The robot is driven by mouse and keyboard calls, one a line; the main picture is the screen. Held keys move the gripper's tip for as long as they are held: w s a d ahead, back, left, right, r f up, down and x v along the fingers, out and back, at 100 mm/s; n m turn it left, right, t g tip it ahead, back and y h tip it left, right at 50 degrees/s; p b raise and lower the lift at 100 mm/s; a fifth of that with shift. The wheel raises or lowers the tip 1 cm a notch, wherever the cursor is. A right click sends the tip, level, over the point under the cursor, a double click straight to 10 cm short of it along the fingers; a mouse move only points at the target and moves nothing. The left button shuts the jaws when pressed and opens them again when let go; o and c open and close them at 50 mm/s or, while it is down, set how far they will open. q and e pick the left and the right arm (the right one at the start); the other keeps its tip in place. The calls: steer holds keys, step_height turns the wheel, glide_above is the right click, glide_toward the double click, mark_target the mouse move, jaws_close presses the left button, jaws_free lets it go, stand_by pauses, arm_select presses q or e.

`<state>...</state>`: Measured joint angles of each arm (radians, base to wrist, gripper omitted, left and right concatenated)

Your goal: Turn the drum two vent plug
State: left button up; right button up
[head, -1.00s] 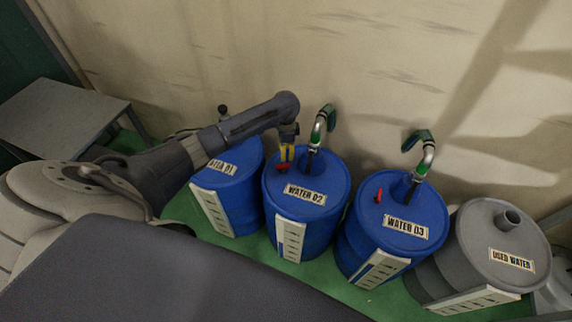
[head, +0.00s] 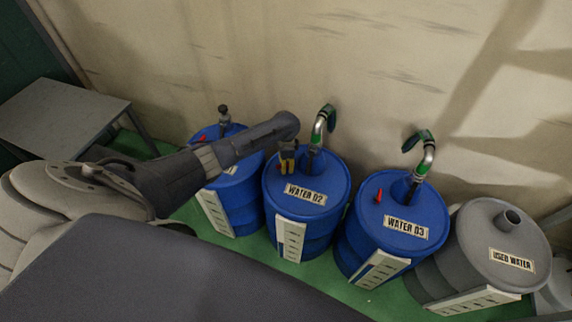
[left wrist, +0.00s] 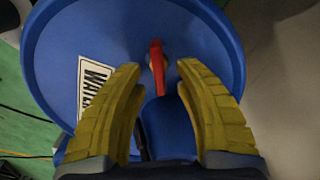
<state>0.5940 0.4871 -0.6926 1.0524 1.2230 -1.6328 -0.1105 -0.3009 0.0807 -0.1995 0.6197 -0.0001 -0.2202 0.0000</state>
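Drum two (head: 318,225) is the blue drum labelled WATER 02, upright in the head view. Its red vent plug (left wrist: 157,66) shows in the left wrist view, standing on the blue lid (left wrist: 100,35). My left gripper (head: 287,174) is over the left part of that lid and hides the plug in the head view. In the left wrist view its yellow fingers (left wrist: 158,68) are open, one on each side of the plug, with visible gaps. I cannot tell how far the tips are from the lid. My right gripper is not in view.
A curved metal pipe with a green handle (head: 326,113) rises from drum two close to my gripper. Drum one (head: 238,190) stands left, drum three (head: 405,215) right, and the grey used water drum (head: 485,235) further right. A wall is behind.

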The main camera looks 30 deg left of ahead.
arm_select(q)
steer(key=shift+o, duration=0.2)
jaws_close()
steer(key=m, duration=0.5)
steer(key=shift+s+d+m, duration=0.1)
steer(key=shift+s+m, duration=0.2)
steer(key=shift+m, duration=0.1)
steer(key=m, duration=0.5)
steer(key=shift+s, duration=0.25)
steer(key=m, duration=0.6)
steer(key=shift+s+m, duration=0.3)
steer(key=shift+m, duration=0.1)
steer(key=m, duration=0.3)
steer(key=a+m, duration=0.1)
steer(key=m, duration=0.2)
steer(key=shift+s, duration=0.15)
steer(key=shift+m, duration=0.3)
